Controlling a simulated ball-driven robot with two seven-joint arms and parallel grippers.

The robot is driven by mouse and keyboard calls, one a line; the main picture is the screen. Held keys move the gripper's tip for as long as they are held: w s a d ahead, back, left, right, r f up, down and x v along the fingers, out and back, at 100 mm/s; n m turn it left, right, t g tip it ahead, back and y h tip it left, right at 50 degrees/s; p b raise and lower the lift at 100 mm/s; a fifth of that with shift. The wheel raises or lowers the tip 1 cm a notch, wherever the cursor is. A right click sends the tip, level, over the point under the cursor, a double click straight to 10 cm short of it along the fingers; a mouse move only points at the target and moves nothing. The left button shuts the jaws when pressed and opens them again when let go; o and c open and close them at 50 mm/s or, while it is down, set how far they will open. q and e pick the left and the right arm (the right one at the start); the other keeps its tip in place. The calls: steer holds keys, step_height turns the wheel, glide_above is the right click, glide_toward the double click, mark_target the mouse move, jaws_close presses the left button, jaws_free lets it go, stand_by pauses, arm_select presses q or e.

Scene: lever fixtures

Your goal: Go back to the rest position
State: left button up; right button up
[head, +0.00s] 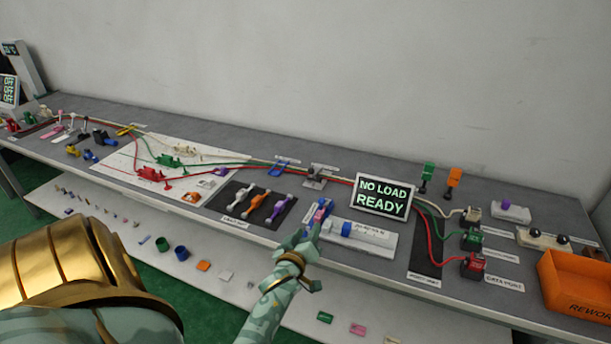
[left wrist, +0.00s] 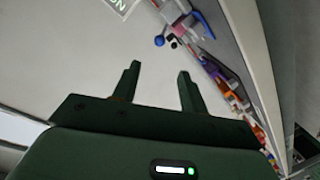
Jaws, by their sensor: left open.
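My left gripper (head: 314,222) is raised over the front edge of the long grey table, in front of a small blue and pink fixture that it partly covers. In the left wrist view its two fingers (left wrist: 160,70) stand apart with nothing between them. A dark board (head: 231,190) with white, orange and purple levers lies just left of the gripper. A white block (head: 376,243) with a blue-ended cylinder lies just right of it. My right gripper does not show.
A screen (head: 382,196) reading "NO LOAD READY" stands behind the white block. Cables run to green and red connectors (head: 472,264) at the right. An orange bin (head: 580,285) sits at the right end. A lower shelf (head: 120,232) holds small parts.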

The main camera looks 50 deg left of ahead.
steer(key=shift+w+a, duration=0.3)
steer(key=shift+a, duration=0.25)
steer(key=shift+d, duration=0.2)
